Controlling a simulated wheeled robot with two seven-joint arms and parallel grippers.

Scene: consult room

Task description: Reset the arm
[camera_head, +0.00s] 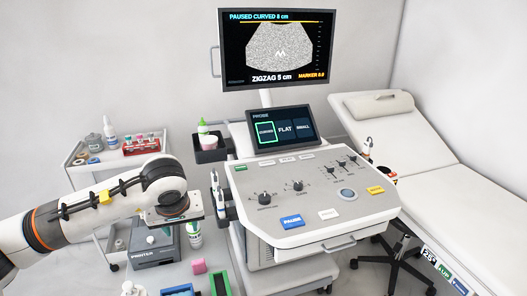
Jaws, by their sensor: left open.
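My left arm comes in from the left, and its left gripper (172,213) points down beside the left side of the ultrasound console (320,205). The gripper is open. Its fingers are small and partly hidden by the wrist, and nothing shows held in it. It is over a grey printer (152,254), apart from the console. My right gripper is not in view.
A white trolley (105,168) with bottles and a red rack (142,146) stands at the back left. Probes (217,190) hang at the console's left side. A monitor (277,48) rises above it. A padded couch (440,185) and a stool (400,250) are at the right.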

